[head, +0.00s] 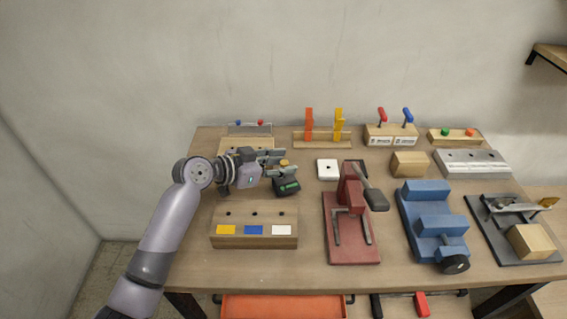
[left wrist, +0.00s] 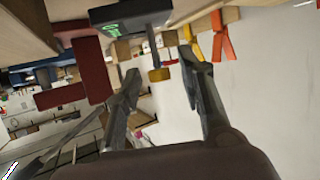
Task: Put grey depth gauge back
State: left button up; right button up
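The item that looks like the grey depth gauge (head: 288,187) is a dark block with a green display, standing on the table near the middle left. A wooden block (head: 255,240) with holes and yellow, blue and white labels stands in front. My right gripper is not in view.
A white block (head: 327,168) with a hole and a red press-like fixture (head: 350,230) stand to the right. Beyond are a blue vise (head: 432,222) and a grey plate fixture (head: 490,235). Orange and yellow uprights on a rack (head: 322,140) stand behind. Another wooden block (head: 235,143) is partly hidden by my gripper.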

pick_arm(q)
jog(key=b+v, duration=0.1)
jog(key=v, duration=1)
